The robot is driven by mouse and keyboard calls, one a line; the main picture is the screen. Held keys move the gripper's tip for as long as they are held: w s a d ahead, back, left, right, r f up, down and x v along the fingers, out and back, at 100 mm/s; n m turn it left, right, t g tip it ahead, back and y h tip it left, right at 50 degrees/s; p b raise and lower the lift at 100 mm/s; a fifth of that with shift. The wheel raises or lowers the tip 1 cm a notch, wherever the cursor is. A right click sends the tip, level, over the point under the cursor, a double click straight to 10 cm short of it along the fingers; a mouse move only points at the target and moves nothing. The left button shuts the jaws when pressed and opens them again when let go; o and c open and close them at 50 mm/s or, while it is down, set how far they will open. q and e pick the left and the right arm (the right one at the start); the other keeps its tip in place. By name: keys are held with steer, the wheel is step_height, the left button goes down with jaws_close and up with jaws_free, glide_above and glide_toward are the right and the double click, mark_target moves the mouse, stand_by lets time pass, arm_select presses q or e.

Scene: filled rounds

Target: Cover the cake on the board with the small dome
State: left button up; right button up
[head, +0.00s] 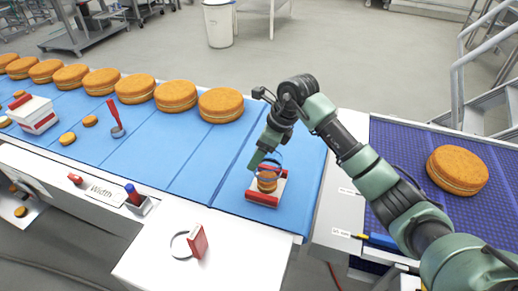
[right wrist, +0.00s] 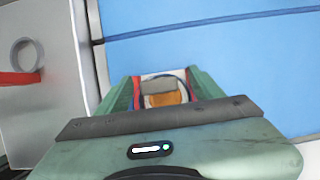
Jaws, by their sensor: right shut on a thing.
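The small cake (head: 267,185) is orange-brown and sits on a white board with red ends (head: 262,200), near the right end of the blue belt. My right gripper (head: 264,160) is over the board, pointing down, shut on the small clear dome (head: 279,158). The cake shows beneath and through the dome. I cannot tell whether the dome's rim touches the board. My left gripper is not in view.
Large cakes (head: 221,104) line the belt's far edge. A red-handled tool (head: 115,115), small cakes (head: 68,138) and a red-white box (head: 34,114) stand left. A red block (head: 198,241) and a ring (head: 174,247) lie in front. Another large cake (head: 457,170) is on the purple belt.

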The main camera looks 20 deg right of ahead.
step_height(320, 180, down, 2)
steer(key=shift+b, duration=0.4)
steer(key=shift+f+b, duration=0.7)
steer(key=shift+f, duration=0.1)
step_height(320, 180, down, 2)
steer(key=shift+f+b, duration=0.1)
steer(key=shift+b, duration=0.7)
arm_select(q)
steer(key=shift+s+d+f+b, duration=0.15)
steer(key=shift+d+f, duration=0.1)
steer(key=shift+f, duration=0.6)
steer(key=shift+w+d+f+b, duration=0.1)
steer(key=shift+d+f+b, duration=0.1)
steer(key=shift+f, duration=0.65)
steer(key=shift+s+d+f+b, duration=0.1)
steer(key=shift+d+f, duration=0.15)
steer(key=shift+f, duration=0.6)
arm_select(e)
steer(key=shift+f, duration=0.5)
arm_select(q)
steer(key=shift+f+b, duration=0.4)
arm_select(e)
steer(key=shift+f, duration=0.2)
steer(key=o, duration=1.6)
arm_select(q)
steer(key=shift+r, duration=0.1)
arm_select(e)
steer(key=shift+r, duration=0.1)
